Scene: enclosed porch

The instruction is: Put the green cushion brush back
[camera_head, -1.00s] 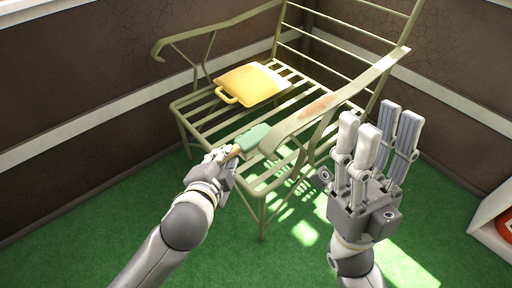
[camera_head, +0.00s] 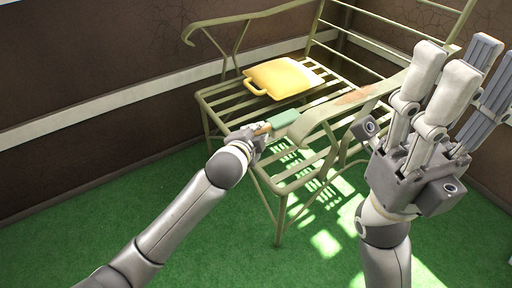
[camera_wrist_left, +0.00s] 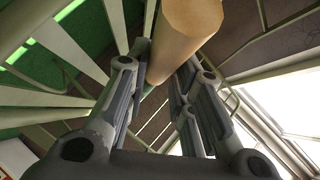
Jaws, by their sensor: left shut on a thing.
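The green cushion brush (camera_head: 284,118) is at the near side of the slatted metal bench (camera_head: 222,97), by its near armrest. My left gripper (camera_head: 257,134) is shut on its tan wooden handle. In the left wrist view the handle (camera_wrist_left: 188,35) runs between the fingers of my left gripper (camera_wrist_left: 160,82), and its round end faces the camera. I cannot tell whether the brush touches the bench. My right gripper (camera_head: 455,95) is raised at the right, fingers up and apart, with nothing between them.
A yellow cushion (camera_head: 285,77) with a loop handle lies on the bench seat. The bench's rusty near armrest (camera_head: 352,99) rises between the brush and my right gripper. Brown walls stand behind. The green floor (camera_head: 150,215) is clear at the front left.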

